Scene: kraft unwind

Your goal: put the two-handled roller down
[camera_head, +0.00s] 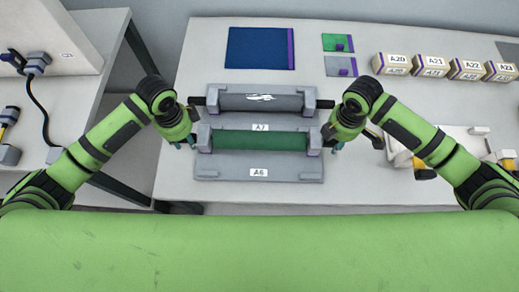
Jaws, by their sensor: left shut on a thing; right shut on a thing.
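A green roller (261,140) lies level across the front grey cradle marked A6 (230,173), between its two end blocks. I cannot tell whether it rests in the blocks or is held slightly above them. My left gripper (192,138) is at its left end and my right gripper (328,137) at its right end. Both are shut, apparently on its handles, which the grippers hide. Behind it, a dark grey roller (235,102) with a white mark and black handle ends lies in a second cradle marked A7 (288,126).
A blue panel (258,48) and small green (336,42) and grey (338,66) panels lie at the back of the table. Several labelled boxes (393,64) stand at the back right. A white device (455,138) is at the right. Bare table lies left of the cradles.

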